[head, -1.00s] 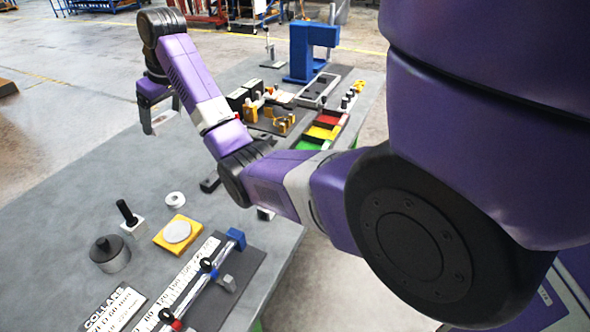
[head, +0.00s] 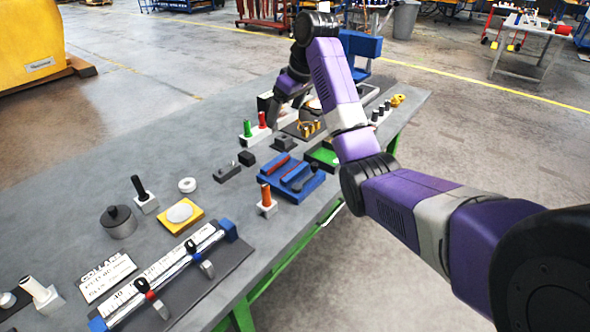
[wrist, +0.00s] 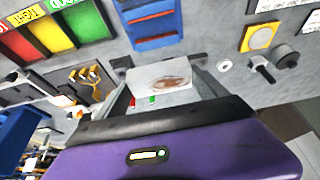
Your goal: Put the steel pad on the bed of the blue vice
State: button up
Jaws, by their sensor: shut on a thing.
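My gripper (wrist: 160,90) is shut on the steel pad (wrist: 160,77), a pale flat block with a brownish reflection, held between the fingertips in the wrist view. In the head view my gripper (head: 278,112) hangs over the far part of the bench, near the green and red pegs; the pad is hard to make out there. The blue vice (head: 290,180) lies on the bench nearer the camera, with reddish bars across it. In the wrist view the vice (wrist: 152,45) shows beyond the pad, apart from it. I see no object resting on its bed.
A block with an orange peg (head: 267,202) stands beside the vice's near corner. A small black block (head: 247,158) and a grey block (head: 227,173) lie left of it.

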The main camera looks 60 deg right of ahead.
aim_at(283, 170)
notch_tip(283, 170, down, 17)
jog(key=p, duration=0.3)
jog(key=shift+f, duration=0.15)
jog(key=shift+f, duration=0.15)
jog(key=o, duration=2)
jog(key=b+v, duration=0.1)
jog(key=v, duration=1.1)
